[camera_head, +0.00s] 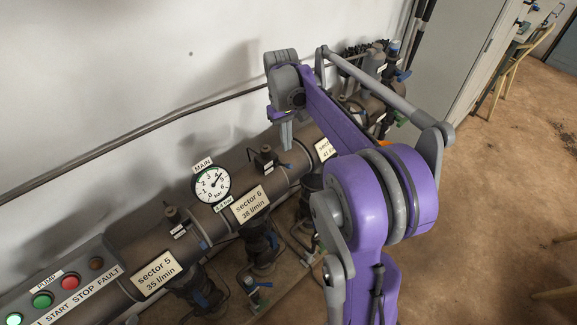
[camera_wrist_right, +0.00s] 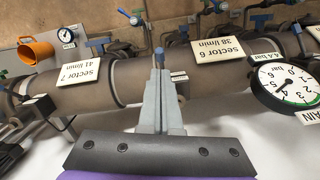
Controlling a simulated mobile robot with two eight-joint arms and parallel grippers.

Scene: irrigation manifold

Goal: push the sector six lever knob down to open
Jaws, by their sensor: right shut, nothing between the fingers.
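The sector 6 label (camera_head: 251,205) is on the brown manifold pipe in the head view, and it appears upside down in the wrist view (camera_wrist_right: 220,49). A small black valve (camera_head: 266,157) stands on the pipe above it, with a small blue lever end (camera_head: 287,166) beside it. My right gripper (camera_head: 286,148) is shut and empty, pointing down just above that blue end. In the right wrist view, a blue knob (camera_wrist_right: 159,54) shows just past the tips of the right gripper (camera_wrist_right: 160,72); I cannot tell whether they touch. My left gripper is not in view.
A gauge marked MAIN (camera_head: 211,184) stands left of the sector 6 label. The sector 5 label (camera_head: 154,274) and pump button panel (camera_head: 70,290) are further left. An orange mug (camera_wrist_right: 36,50) shows in the wrist view. My right arm hides part of the manifold.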

